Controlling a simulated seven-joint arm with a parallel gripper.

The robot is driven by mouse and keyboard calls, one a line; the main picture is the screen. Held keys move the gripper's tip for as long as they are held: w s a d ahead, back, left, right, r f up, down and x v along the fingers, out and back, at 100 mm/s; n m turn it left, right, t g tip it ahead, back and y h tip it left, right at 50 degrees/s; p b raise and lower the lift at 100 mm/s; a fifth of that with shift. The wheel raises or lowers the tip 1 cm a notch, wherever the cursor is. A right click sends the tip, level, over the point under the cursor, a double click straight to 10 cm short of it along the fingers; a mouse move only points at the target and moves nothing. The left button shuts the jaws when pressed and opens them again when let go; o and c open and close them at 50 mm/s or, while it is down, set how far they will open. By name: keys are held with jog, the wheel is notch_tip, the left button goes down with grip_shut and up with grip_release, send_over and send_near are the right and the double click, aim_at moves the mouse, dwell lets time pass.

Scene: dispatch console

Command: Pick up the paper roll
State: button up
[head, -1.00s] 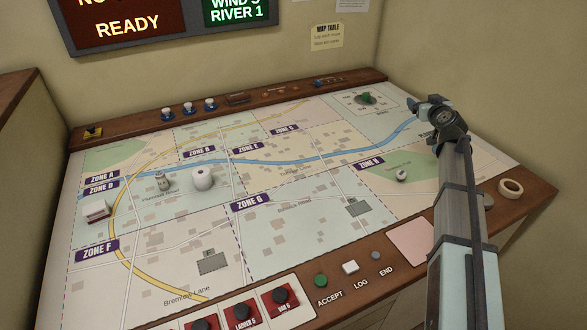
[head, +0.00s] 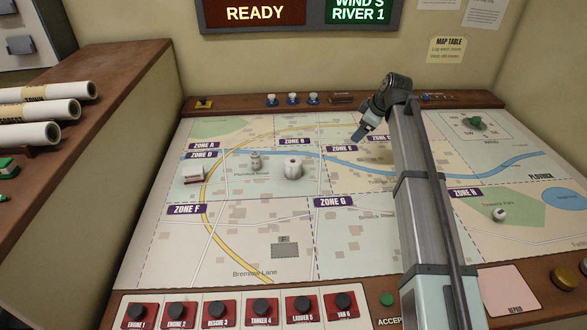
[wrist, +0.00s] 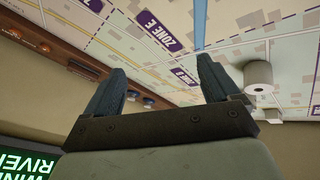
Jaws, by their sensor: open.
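The paper roll (head: 292,168) is a short white cylinder with a hole in its top. It stands upright on the map table, just right of a small grey-white figure. It also shows in the wrist view (wrist: 258,75), right of my right-hand finger and apart from it. My gripper (head: 358,137) is open and empty above the map near Zone E, to the right of the roll. In the wrist view my gripper's two blue-grey fingers (wrist: 160,66) stand wide apart with only map and rail behind them.
The small figure (head: 255,160) stands close left of the roll. A white-and-red block (head: 193,174) sits farther left. Blue-based knobs (head: 292,98) line the back rail (head: 230,103). Rolled maps (head: 45,110) lie on the left shelf. The map around Zone G is clear.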

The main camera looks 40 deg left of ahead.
jog(key=s+a+n+g+h, duration=0.2)
jog(key=s+a+n+h, duration=0.1)
jog(key=s+a, duration=0.6)
notch_tip(320, 180, up, 2)
jog(key=n+h, duration=0.2)
jog(key=h, duration=0.1)
send_over(293, 161)
jog(key=shift+g, duration=0.3)
jog(key=f, duration=0.8)
jog(key=shift+s, duration=0.4)
jog(key=shift+w+f, duration=0.2)
jog(key=shift+f, duration=1.15)
jog(key=shift+w+f, duration=0.2)
jog(key=shift+f, duration=1.15)
jog(key=c, duration=1.2)
jog(key=shift+o, duration=0.2)
jog(key=shift+r, duration=0.1)
